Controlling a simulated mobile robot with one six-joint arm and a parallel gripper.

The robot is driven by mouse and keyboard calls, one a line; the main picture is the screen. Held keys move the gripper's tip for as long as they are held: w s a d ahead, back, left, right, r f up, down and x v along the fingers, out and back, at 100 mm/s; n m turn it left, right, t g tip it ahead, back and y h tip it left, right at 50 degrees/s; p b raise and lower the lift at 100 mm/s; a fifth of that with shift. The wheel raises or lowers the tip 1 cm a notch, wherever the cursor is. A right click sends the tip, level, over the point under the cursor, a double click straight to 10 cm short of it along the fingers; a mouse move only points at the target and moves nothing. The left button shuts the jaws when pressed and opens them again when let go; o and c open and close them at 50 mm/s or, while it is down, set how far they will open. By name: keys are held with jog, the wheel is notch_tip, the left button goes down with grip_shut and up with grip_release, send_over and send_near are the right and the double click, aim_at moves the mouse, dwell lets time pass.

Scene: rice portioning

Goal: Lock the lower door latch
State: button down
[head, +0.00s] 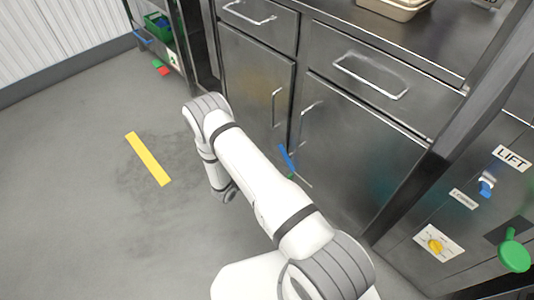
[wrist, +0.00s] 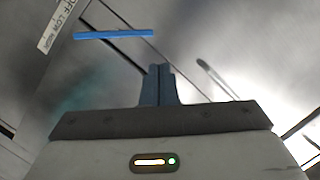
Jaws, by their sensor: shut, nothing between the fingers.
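A blue bar, which looks like the door latch (head: 287,158), sits at the seam between the two lower cabinet doors, tilted in the head view. A straight blue bar (wrist: 114,35) also shows in the wrist view, lying nearly level, up and left of my fingertips. My gripper (wrist: 158,75) is shut and empty, its two blue-grey fingers together in front of the cabinet face. There is a visible gap in the picture between the fingertips and the blue bar. In the head view my arm hides the gripper. Whether the latch is locked, I cannot tell.
The left door (head: 255,90) and right door (head: 355,150) appear closed, with metal handles. A drawer handle (head: 371,77) juts out above. The floor at left is clear around a yellow strip (head: 148,158).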

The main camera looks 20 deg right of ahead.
jog(key=shift+s+a, duration=0.1)
jog(key=shift+r, duration=0.1)
jog(key=s+d+r+m+g+y, duration=0.1)
jog(key=s+d+r+m+g, duration=0.2)
jog(key=r+m, duration=0.55)
jog(key=s+d+r+m+g, duration=0.1)
jog(key=s+r+m+g, duration=0.3)
jog(key=r+m, duration=0.45)
jog(key=s+d+r+m+g+y, duration=0.1)
jog(key=s+d+r+m+g, duration=0.25)
jog(key=r+m, duration=0.55)
jog(key=s+a+r+m+y, duration=0.3)
jog(key=s+r+m, duration=0.1)
jog(key=m, duration=0.5)
jog(key=s+a+r+m+t+y, duration=0.1)
jog(key=s+a+r+m+y, duration=0.2)
jog(key=s+m, duration=0.4)
jog(key=s+a+r+m+t+y, duration=0.1)
jog(key=s+a+r+m+y, duration=0.2)
jog(key=m, duration=0.7)
notch_tip(320, 180, up, 3)
jog(key=s+y, duration=0.1)
jog(key=s, duration=0.1)
jog(key=shift+s+a+m+y, duration=0.25)
jog(key=shift+s+m+y, duration=0.05)
jog(key=shift+s, duration=0.1)
jog(key=shift+a+r, duration=0.1)
